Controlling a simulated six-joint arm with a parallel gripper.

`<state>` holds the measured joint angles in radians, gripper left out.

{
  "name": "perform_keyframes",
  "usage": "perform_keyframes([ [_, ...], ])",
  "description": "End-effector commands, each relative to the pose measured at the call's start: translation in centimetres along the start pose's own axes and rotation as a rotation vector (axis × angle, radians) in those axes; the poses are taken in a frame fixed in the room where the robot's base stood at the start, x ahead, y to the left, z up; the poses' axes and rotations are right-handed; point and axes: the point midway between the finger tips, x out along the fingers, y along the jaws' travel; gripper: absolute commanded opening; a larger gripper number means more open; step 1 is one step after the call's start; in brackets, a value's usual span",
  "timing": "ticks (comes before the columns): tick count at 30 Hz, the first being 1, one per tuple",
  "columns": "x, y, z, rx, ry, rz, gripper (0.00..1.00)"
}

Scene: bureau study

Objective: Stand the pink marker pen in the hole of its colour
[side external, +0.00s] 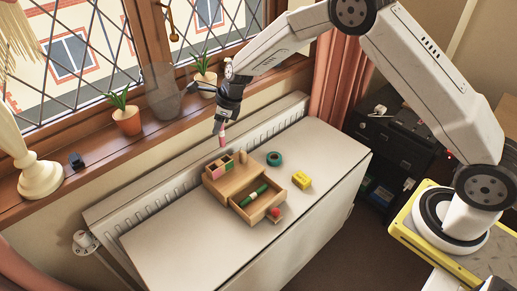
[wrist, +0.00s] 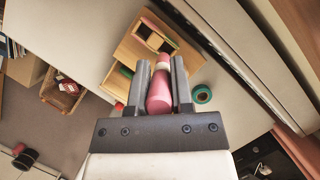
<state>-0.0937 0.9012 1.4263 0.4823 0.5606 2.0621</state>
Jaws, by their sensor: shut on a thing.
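My gripper (side external: 219,127) is shut on the pink marker pen (side external: 222,140), which hangs roughly upright below the fingers. In the wrist view the pen (wrist: 159,95) lies between the two fingers (wrist: 160,72), with a pale band towards its far end. The wooden desk organiser (side external: 232,184) stands on the white table beneath. Its square holes with coloured faces, pink (side external: 214,171) and green (side external: 230,166) among them, are at its back left. The pen is above the organiser's back, apart from it. In the wrist view the holes (wrist: 153,38) show just beyond the pen's tip.
The organiser's drawer (side external: 270,205) is open with a green marker (side external: 250,196) inside. A red ball (side external: 276,212) is at the drawer's front. A teal tape roll (side external: 274,158) and a yellow block (side external: 301,180) lie to the right. Potted plants (side external: 126,119) stand on the windowsill behind.

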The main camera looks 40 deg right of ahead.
Motion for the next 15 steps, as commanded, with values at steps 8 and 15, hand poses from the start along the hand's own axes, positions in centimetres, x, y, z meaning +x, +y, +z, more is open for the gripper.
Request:
perform_keyframes([
  [8, 1.8, 2.8, 2.2, -0.003, 0.001, 0.002, 0.0],
  [15, 2.1, 3.3, 2.7, 0.0, 0.0, 0.001, 0.0],
])
